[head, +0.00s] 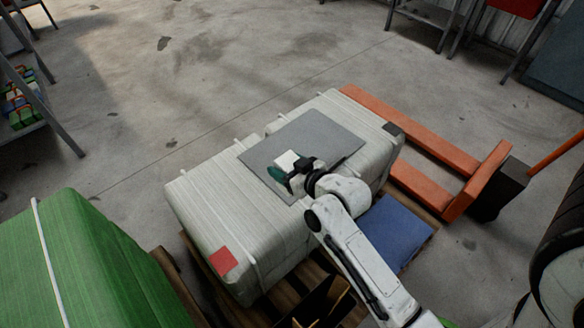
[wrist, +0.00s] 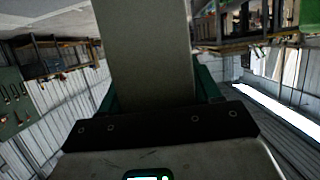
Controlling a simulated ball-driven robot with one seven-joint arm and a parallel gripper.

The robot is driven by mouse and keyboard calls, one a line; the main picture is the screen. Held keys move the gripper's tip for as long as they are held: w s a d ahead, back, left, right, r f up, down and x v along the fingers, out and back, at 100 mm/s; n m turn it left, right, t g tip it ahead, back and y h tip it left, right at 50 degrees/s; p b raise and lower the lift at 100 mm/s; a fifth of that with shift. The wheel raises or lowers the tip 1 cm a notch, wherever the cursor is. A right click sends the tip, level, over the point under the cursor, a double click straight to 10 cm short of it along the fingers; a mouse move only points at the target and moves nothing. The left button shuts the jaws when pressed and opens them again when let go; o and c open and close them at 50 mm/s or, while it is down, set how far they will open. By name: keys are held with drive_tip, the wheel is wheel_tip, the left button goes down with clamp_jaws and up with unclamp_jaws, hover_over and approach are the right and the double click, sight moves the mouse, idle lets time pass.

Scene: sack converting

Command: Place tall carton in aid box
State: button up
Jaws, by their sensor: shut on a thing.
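My gripper (head: 283,171) is over the grey sheet on top of the wrapped bale, with its fingers shut on a pale carton (head: 287,160). In the wrist view, the tall carton (wrist: 145,45) stands out as a plain, pale grey-beige slab between the green fingers (wrist: 205,86) and runs off the top edge. I cannot tell whether its far end touches the sheet. An open box (head: 318,303) with dark and tan walls sits at the bottom of the head view, cut off by the edge. Its contents are hidden, and I cannot tell for sure that it is the aid box.
The white bale (head: 205,210) carries the grey sheet (head: 325,135) and stands on a wooden pallet. A blue sheet (head: 393,232) lies at right. Orange forks (head: 425,145) reach in from the right. A green bale (head: 85,265) stands lower left.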

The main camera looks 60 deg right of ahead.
drive_tip(key=shift+s+d+b, duration=0.25)
drive_tip(key=shift+d+b, duration=0.2)
drive_tip(key=shift+d, duration=0.35)
drive_tip(key=shift+w+d, duration=0.1)
drive_tip(key=shift+w, duration=0.05)
drive_tip(key=shift+w+a+f+b, duration=0.15)
drive_tip(key=shift+w+f+b, duration=0.45)
drive_tip(key=shift+w+f, duration=1.55)
drive_tip(key=shift+w+a+f+b, duration=0.2)
drive_tip(key=shift+w+f+b, duration=0.4)
drive_tip(key=shift+w+f, duration=1.6)
drive_tip(key=shift+w+a+f+b, duration=0.15)
drive_tip(key=shift+w+f+b, duration=0.45)
drive_tip(key=shift+w+f, duration=1.55)
drive_tip(key=shift+w+r, duration=0.15)
drive_tip(key=o, duration=1)
drive_tip(key=shift+o, duration=0.2)
